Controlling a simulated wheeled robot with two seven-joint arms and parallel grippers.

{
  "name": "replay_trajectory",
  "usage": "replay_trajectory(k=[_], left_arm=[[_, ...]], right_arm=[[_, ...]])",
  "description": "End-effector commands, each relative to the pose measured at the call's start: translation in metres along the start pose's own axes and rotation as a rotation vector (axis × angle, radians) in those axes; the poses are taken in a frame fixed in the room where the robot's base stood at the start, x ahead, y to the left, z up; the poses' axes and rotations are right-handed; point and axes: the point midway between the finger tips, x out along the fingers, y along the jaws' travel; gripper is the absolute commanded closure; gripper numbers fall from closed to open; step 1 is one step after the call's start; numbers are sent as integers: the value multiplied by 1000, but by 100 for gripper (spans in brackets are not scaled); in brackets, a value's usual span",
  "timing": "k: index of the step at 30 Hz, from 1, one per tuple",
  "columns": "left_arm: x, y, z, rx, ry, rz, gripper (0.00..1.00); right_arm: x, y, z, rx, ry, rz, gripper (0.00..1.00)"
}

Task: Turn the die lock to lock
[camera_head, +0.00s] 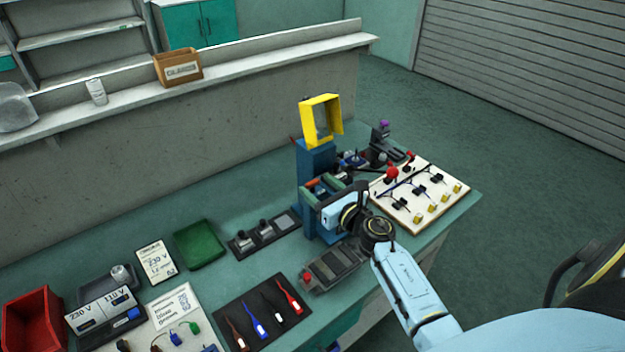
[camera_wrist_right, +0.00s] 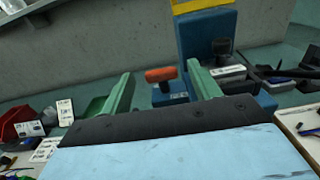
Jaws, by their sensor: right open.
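A blue press (camera_head: 316,158) with a yellow frame (camera_head: 337,116) on top stands on the bench. An orange-red handle (camera_wrist_right: 160,74) on a small blue block (camera_wrist_right: 170,95) at its base looks like the die lock. It lies about level, and it also shows small in the head view (camera_head: 313,183). My right gripper (camera_head: 319,190) is at the front of the press. In the right wrist view its green fingers (camera_wrist_right: 160,86) are spread, with the handle showing between and beyond them. I see no contact; the depth gap is hard to tell. My left gripper is not in view.
A white board (camera_head: 416,217) with levers and yellow parts lies right of the press. A dark tray (camera_head: 332,267) with a red button lies in front. A black strip with fittings (camera_head: 264,232) and a green tray (camera_head: 199,243) lie left. Bare bench shows behind these.

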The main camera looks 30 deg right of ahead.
Motion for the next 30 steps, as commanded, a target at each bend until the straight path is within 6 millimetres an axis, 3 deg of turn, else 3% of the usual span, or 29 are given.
replay_trajectory(k=[6, 18, 28, 30], left_arm=[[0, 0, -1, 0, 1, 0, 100], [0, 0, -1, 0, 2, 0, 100], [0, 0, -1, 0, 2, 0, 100], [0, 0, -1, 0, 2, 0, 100]], right_arm=[[26, 0, 0, 2, -1, -1, 38], [32, 0, 0, 1, 0, -1, 38], [31, 0, 0, 1, 0, -1, 80], [31, 0, 0, 1, 0, -1, 83]])
